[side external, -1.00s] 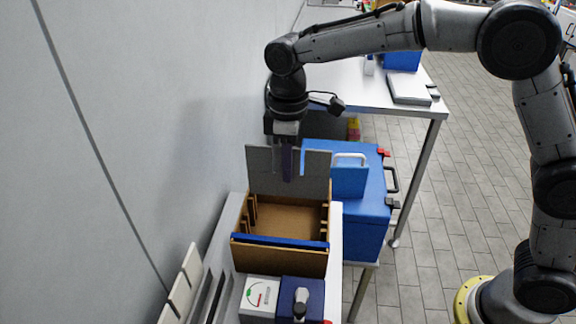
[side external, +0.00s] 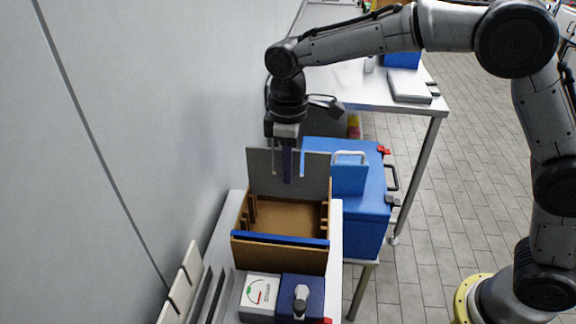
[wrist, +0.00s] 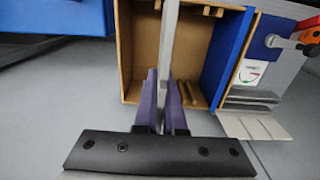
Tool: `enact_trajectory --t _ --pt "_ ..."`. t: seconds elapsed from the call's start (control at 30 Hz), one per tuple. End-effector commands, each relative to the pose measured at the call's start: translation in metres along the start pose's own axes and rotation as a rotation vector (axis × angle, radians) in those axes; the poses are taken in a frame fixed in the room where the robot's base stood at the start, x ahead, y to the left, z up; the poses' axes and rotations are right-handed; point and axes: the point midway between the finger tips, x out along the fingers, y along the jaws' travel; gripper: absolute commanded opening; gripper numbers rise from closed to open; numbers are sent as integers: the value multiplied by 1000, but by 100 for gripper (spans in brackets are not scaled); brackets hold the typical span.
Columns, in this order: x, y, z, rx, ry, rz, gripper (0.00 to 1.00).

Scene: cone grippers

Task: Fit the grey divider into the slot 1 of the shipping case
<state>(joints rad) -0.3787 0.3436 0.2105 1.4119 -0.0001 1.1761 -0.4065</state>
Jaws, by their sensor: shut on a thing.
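The grey divider (side external: 316,175) is a flat upright panel. My gripper (side external: 287,178) is shut on its upper edge; the dark purple fingers straddle it in the wrist view (wrist: 164,105). The shipping case (side external: 282,263) is an open brown box with ribs forming slots along its two side walls. In the side view the divider stands across the far end of the case, its lower edge hidden behind or inside the case. In the wrist view the divider (wrist: 168,45) appears edge-on over the case (wrist: 124,45). I cannot tell whether it has entered a slot.
A blue panel (side external: 280,240) lies across the near end of the case. A dial meter (side external: 260,293) and a dark blue device (side external: 302,295) stand in front. A large blue box (side external: 360,235) is close on the right; a grey wall (side external: 150,150) is on the left.

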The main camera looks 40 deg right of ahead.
Motion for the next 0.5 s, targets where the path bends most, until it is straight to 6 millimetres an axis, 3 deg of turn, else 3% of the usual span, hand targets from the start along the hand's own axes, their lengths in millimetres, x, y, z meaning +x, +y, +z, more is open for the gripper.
enact_trajectory --t 0.5 --pt "7 0 0 0 1 0 0"
